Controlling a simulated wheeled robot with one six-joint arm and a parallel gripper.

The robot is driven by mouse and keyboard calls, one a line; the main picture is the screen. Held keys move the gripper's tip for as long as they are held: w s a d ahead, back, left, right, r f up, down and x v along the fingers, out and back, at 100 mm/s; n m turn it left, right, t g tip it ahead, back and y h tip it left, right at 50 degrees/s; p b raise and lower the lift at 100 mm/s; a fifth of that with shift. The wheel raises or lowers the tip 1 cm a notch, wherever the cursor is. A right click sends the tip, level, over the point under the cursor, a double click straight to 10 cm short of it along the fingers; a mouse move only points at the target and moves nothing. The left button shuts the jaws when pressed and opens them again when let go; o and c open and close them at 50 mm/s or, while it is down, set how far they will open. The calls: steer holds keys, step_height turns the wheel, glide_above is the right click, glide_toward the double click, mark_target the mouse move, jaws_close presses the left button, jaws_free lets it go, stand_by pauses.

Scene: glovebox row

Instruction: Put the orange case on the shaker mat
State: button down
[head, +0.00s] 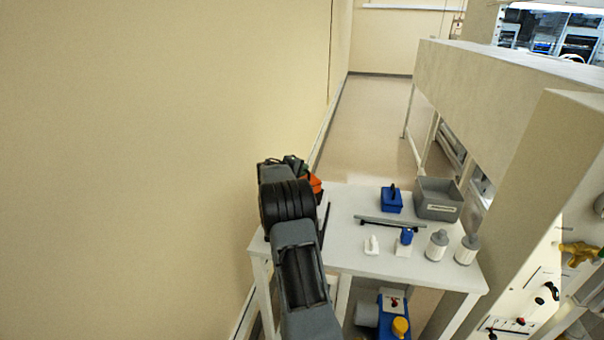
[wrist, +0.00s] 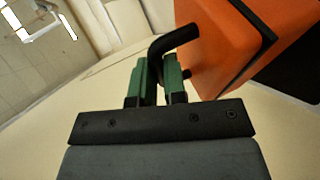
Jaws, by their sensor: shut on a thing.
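The orange case (wrist: 215,50) has a black bent handle and a dark band. My gripper (wrist: 158,78) has green fingers and is shut on the handle, with the case on the right in the wrist view. In the head view only a bit of the orange case (head: 315,184) shows behind my arm, in front of the wall side of the white table. The shaker mat cannot be made out. A dark thin strip (head: 325,225) shows at the table's left part, mostly hidden by my arm; I cannot tell what it is.
The white table (head: 345,208) carries a blue case (head: 391,202), a grey bin (head: 438,204), a grey bar (head: 388,223), small white items and two grey-topped bottles (head: 437,246). A blue and yellow pump (head: 397,322) sits below. A wall stands left, a long enclosure right.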

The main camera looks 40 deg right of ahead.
steer(key=shift+f+p, duration=0.35)
steer(key=shift+f, duration=0.75)
steer(key=shift+f, duration=0.1)
steer(key=c, duration=1.2)
jaws_free()
steer(key=shift+o, duration=0.2)
steer(key=shift+a, duration=0.35)
steer(key=s+a+r+y+b, duration=0.15)
steer(key=s+a, duration=0.25)
steer(key=a, duration=0.5)
steer(key=s+a+r+t+y+b, duration=0.1)
steer(key=s+a+r+y, duration=0.25)
steer(key=a, duration=0.55)
steer(key=s+a+r+y+b, duration=0.15)
steer(key=s+a, duration=0.25)
steer(key=a, duration=0.5)
steer(key=s+a+f+t+y, duration=0.1)
steer(key=s+a+y, duration=0.2)
steer(key=s+a, duration=0.4)
steer(key=s+a+f+t+y, duration=0.1)
steer(key=s+a+y, duration=0.3)
steer(key=a, duration=0.7)
steer(key=s+f, duration=0.1)
steer(key=s, duration=0.1)
steer(key=shift+s+f, duration=0.15)
steer(key=shift+s, duration=0.25)
steer(key=shift+y, duration=0.25)
